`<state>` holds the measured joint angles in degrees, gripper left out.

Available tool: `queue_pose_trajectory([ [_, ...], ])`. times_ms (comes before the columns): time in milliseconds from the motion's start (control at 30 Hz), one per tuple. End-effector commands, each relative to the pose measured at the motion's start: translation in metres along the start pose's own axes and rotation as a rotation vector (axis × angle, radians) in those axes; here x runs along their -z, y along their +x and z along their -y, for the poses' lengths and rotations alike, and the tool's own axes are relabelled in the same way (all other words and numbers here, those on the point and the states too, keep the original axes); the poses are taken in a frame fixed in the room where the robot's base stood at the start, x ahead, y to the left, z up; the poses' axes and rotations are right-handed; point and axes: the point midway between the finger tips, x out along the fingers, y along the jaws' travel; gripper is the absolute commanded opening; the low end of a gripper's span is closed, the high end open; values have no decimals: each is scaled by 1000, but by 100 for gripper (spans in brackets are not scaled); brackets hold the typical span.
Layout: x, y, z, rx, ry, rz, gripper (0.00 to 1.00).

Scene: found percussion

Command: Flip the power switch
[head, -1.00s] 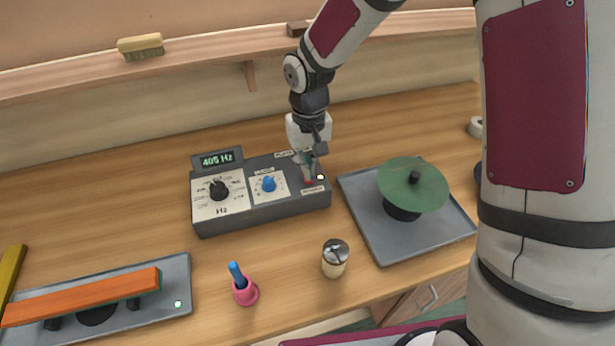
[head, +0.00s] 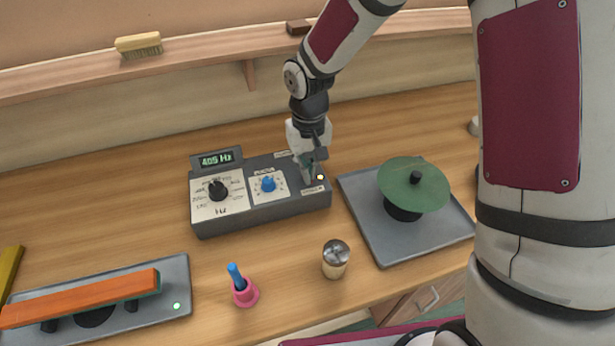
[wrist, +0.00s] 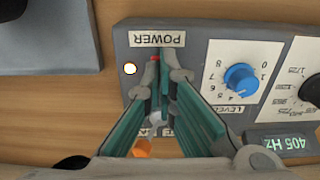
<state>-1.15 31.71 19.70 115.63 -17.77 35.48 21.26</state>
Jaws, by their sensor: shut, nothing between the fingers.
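The grey control box (head: 270,211) stands on the bench with a lit 405 Hz display (head: 216,159). The power switch shows as a small red bit (wrist: 155,58) by the POWER label (wrist: 158,40) in the wrist view; my fingers cover most of it. A white light (wrist: 130,69) glows beside it and also shows in the head view (head: 320,177). My gripper (head: 308,181) is shut and empty, pointing down at the switch end of the box. In the wrist view its fingertips (wrist: 163,76) are right at the red bit; I cannot tell whether they touch.
A black Hz knob (head: 218,190) and a blue level knob (head: 268,184) are left of my gripper. A grey plate (head: 382,241) with a green disc (head: 414,184) stands right. A metal-topped cylinder (head: 336,259) and a pink holder (head: 246,295) stand in front.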

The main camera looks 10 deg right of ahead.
Motion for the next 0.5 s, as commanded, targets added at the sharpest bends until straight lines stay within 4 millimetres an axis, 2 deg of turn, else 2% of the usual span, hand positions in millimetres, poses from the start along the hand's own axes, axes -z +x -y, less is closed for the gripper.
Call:
queue_pose_trajectory([
  [500, 0, 8, 0, 0, 0, 1, 0],
])
